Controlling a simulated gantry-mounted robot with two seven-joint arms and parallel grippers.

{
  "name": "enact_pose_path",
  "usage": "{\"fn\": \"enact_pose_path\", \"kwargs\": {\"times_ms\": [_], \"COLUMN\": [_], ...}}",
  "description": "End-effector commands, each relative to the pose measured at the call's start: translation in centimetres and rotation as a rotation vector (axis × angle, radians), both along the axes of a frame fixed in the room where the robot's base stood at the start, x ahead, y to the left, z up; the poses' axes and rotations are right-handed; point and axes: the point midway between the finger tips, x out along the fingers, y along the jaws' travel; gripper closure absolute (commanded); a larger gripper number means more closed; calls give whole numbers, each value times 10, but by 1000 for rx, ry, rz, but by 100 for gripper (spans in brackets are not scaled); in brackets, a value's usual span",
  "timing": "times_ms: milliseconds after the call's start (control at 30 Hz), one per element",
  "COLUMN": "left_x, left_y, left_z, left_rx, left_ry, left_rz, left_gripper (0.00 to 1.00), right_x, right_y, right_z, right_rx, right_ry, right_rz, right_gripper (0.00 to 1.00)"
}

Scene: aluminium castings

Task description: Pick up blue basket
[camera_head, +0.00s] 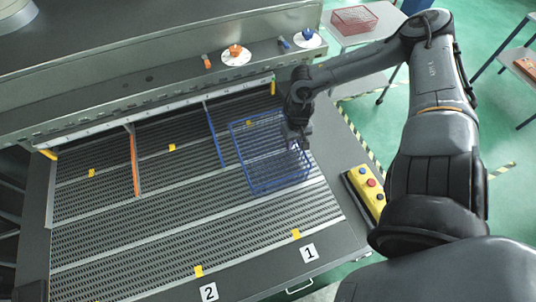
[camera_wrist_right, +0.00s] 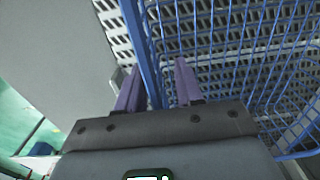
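The blue wire basket (camera_head: 268,160) stands on the slatted grey surface, right of the blue divider. My right gripper (camera_head: 297,146) is at the basket's right side, pointing down. In the right wrist view, the blue basket (camera_wrist_right: 240,65) fills the right half. There, the two purple fingers of my right gripper (camera_wrist_right: 157,88) stand apart, one on each side of the basket's blue rim and side wall. A gap shows between the fingers and the rim, so the gripper looks open around it. My left gripper is not in view.
An orange divider (camera_head: 134,160) and a blue divider (camera_head: 214,135) stand on the slatted bed (camera_head: 150,235). A yellow button box (camera_head: 365,190) is beyond the right edge. A red basket (camera_head: 354,19) sits on a table at the back. The left and front slats are clear.

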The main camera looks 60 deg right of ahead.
Motion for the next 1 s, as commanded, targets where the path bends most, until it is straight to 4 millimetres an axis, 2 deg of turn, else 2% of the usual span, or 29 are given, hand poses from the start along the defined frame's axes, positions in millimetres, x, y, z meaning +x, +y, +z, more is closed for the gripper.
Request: {"fn": "enact_pose_path", "kwargs": {"times_ms": [133, 367, 400, 1000], "left_x": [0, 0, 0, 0], "left_y": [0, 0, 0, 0], "left_z": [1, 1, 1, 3], "left_rx": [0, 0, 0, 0], "left_ry": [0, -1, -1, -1], "left_rz": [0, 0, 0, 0], "left_gripper": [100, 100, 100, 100], "right_x": [0, 0, 0, 1], "right_y": [0, 0, 0, 0], "right_z": [1, 1, 1, 4], "right_rx": [0, 0, 0, 1], "right_ry": [0, 0, 0, -2], "right_rz": [0, 0, 0, 0], "right_gripper": [64, 98, 100, 100]}}
